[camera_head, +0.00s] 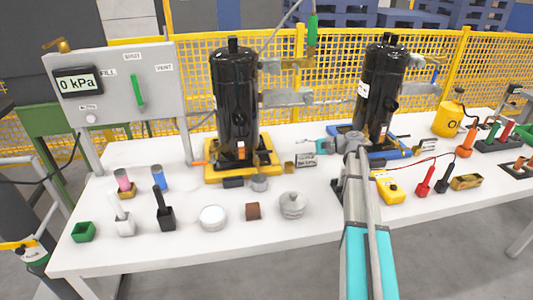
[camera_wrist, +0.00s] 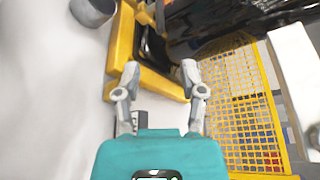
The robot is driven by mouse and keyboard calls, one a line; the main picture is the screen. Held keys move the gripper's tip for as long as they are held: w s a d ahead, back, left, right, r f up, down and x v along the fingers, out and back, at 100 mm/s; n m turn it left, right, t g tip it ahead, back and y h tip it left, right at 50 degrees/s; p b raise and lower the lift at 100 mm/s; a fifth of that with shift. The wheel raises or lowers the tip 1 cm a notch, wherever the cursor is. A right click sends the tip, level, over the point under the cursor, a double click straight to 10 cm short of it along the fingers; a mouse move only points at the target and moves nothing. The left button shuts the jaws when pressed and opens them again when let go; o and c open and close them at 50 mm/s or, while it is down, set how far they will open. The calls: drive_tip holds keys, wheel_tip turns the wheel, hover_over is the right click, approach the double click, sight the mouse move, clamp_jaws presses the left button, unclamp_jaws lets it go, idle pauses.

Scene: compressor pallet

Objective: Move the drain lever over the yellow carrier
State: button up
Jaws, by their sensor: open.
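The yellow carrier (camera_head: 262,170) stands on the white table and bears a tall black compressor (camera_head: 234,105). A small orange-tipped lever (camera_head: 199,163) sticks out at its left side; I cannot tell for sure that it is the drain lever. My gripper (camera_head: 308,143) is to the right of the yellow carrier, small in the head view. In the wrist view my gripper (camera_wrist: 159,67) is open, its two fingers apart with nothing held between them. The yellow carrier (camera_wrist: 122,40) lies just beyond the fingertips there, and no lever is clear in that view.
A second black compressor (camera_head: 381,85) stands on a blue carrier (camera_head: 388,154) behind my arm. A gauge panel (camera_head: 118,90) is at the left. Lidded jars, small blocks and holders line the front of the table. A yellow mesh fence (camera_head: 320,65) runs behind.

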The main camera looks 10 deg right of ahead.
sight(272, 151)
drive_tip(key=b+x, duration=0.2)
drive_tip(key=x, duration=1.1)
drive_tip(key=shift+w+a+f+b, duration=0.1)
drive_tip(key=shift+a+b, duration=0.05)
drive_tip(key=shift+b, duration=0.25)
clamp_jaws()
